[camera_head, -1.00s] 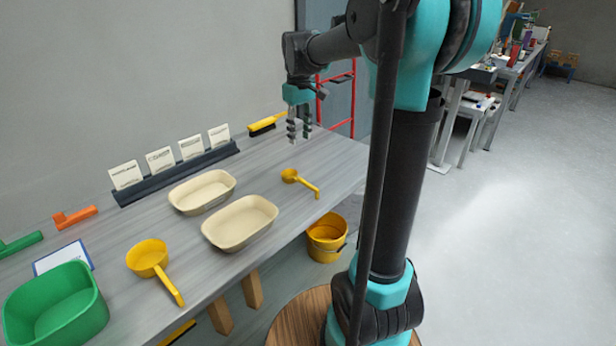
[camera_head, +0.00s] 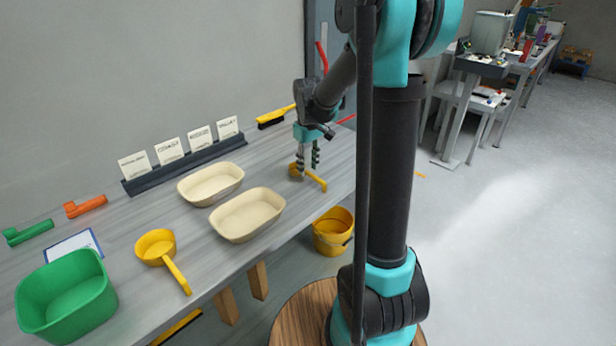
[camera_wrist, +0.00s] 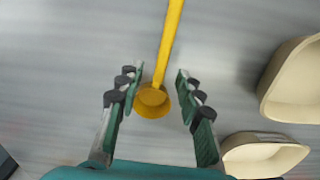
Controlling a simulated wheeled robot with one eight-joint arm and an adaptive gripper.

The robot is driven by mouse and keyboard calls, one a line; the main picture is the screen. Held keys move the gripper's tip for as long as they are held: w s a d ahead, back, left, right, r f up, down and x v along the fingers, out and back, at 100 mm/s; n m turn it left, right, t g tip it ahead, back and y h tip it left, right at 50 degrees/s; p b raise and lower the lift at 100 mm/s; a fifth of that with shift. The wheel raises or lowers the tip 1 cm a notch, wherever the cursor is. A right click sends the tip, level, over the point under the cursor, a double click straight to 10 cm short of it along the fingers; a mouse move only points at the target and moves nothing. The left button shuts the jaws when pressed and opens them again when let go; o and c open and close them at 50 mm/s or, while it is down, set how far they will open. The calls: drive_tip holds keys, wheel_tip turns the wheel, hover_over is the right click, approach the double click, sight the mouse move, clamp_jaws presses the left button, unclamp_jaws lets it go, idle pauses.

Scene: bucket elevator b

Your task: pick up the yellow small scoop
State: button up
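The yellow small scoop (camera_head: 317,181) lies on the grey table near its right end, partly hidden behind my gripper in the head view. In the wrist view its round bowl (camera_wrist: 152,101) sits between my fingertips, and its handle runs toward the top edge. My gripper (camera_head: 308,168) is open, with one finger on each side of the bowl. It points down over the scoop, and a gap shows between each finger and the bowl (camera_wrist: 158,84). I cannot tell its exact height above the table. A larger yellow scoop (camera_head: 156,247) lies at the front left.
Two cream trays, one behind (camera_head: 184,194) and one in front (camera_head: 247,228), stand left of the small scoop. A yellow-handled brush (camera_head: 277,116) lies behind. A green bin (camera_head: 66,306) stands at far left. A yellow bucket (camera_head: 332,240) is below the table edge.

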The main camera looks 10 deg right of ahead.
sight(308, 171)
drive_tip(key=shift+f, duration=1.55)
clamp_jaws()
